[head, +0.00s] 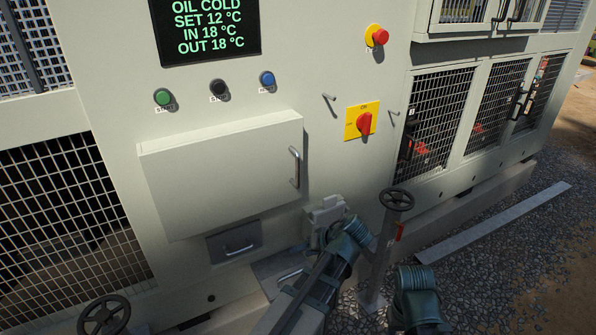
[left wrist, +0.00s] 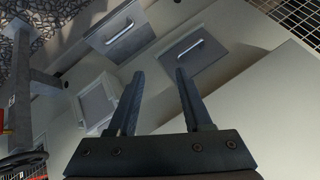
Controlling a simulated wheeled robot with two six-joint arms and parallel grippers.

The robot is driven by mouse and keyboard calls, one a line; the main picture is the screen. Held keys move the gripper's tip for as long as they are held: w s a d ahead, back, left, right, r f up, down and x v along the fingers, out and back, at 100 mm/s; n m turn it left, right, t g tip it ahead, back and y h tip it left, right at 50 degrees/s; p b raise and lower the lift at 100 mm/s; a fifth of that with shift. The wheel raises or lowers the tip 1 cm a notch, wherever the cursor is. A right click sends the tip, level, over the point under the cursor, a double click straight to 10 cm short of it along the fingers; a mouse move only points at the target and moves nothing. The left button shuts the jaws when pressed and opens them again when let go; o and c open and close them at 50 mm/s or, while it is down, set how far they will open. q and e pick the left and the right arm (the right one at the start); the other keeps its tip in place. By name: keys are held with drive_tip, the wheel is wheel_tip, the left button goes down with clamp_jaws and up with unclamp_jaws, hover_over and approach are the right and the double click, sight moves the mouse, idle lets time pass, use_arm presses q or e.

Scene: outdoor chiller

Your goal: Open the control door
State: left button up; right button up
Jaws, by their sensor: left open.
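The control door (head: 215,180) is a pale, wide panel standing out from the cabinet front in the head view. It appears closed. Its upright metal handle (head: 295,168) is near its right edge. My left arm reaches up in front of the cabinet, below and right of that handle. My left gripper shows clearly in the left wrist view (left wrist: 158,74), with two dark fingers apart and nothing between them. It is clear of the door handle. My right arm shows only in part at the bottom right of the head view; its gripper is not seen.
Below the door is a grey drawer (head: 235,244) with a handle; it also shows in the left wrist view (left wrist: 196,50). A valve handwheel (head: 397,199) on a post stands to the right. A red rotary switch (head: 364,123) is right of the door. Gravel (head: 490,255) lies right.

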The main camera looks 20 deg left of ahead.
use_arm(q)
drive_tip(key=w+d+r+n+t+y, duration=0.1)
drive_tip(key=w+r+n+t+y, duration=0.1)
drive_tip(key=r, duration=0.6)
drive_tip(key=w+d+r+n+t+y, duration=0.2)
drive_tip(key=w+r+n+t+y, duration=0.1)
drive_tip(key=w+r+y, duration=0.3)
wheel_tip(320, 180, up, 3)
drive_tip(key=shift+w+d+f+n+y, duration=0.1)
drive_tip(key=shift+w+d+n+y, duration=0.2)
drive_tip(key=shift+w+n, duration=0.55)
